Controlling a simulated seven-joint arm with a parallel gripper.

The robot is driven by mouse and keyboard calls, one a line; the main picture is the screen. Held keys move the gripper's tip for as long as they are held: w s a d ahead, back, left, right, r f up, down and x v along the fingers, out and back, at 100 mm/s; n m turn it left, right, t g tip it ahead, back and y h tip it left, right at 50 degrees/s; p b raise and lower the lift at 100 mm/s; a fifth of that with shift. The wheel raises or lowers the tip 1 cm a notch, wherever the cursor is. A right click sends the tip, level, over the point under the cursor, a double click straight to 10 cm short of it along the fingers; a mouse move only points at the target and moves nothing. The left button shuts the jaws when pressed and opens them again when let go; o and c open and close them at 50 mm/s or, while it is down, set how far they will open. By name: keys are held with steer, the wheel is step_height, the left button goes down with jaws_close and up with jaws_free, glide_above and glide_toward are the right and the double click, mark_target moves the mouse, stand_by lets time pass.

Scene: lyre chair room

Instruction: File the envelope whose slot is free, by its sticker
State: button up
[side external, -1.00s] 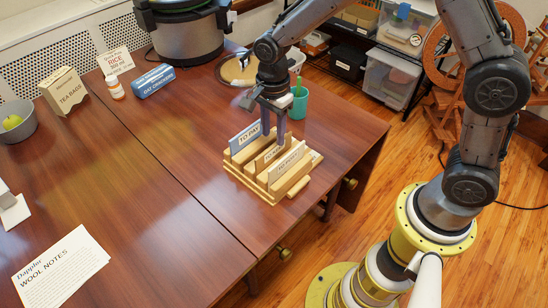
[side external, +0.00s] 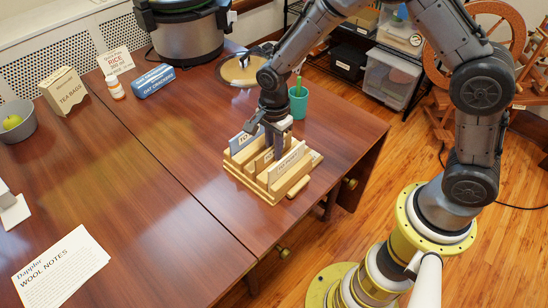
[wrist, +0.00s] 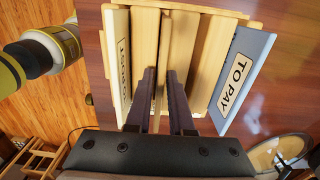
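A light wooden rack (side external: 243,178) with several upright dividers stands near the table's right end; it also shows in the wrist view (wrist: 213,55). A blue-grey envelope labelled TO PAY (wrist: 246,72) stands in its back slot. A white envelope (side external: 287,162) with a label stands in its front slot; it shows on the left in the wrist view (wrist: 119,65). A tan labelled envelope (side external: 264,159) is in the middle, partly hidden by my fingers. My gripper (wrist: 161,76) points down over the middle, its fingers apart on either side of a thin edge. Contact is not clear.
A teal cup (side external: 298,103) with a green item stands close behind my gripper. A round tray (side external: 240,70) and a large cooker (side external: 187,30) are further back. A WOOL NOTES sheet (side external: 60,266) lies at front left. The table's middle is clear.

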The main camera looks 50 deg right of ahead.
jaws_close()
steer(key=shift+r, duration=0.1)
step_height(320, 180, up, 9)
steer(key=shift+w+f, duration=0.1)
steer(key=shift+w, duration=0.05)
steer(key=w, duration=0.4)
glide_toward(261, 140)
steer(key=s+a+f, duration=0.2)
steer(key=s, duration=0.1)
steer(key=shift+w+a+f, duration=0.1)
steer(key=shift+f, duration=0.9)
steer(key=shift+w+a+f, duration=0.1)
steer(key=shift+f, duration=0.85)
steer(key=shift+f, duration=0.15)
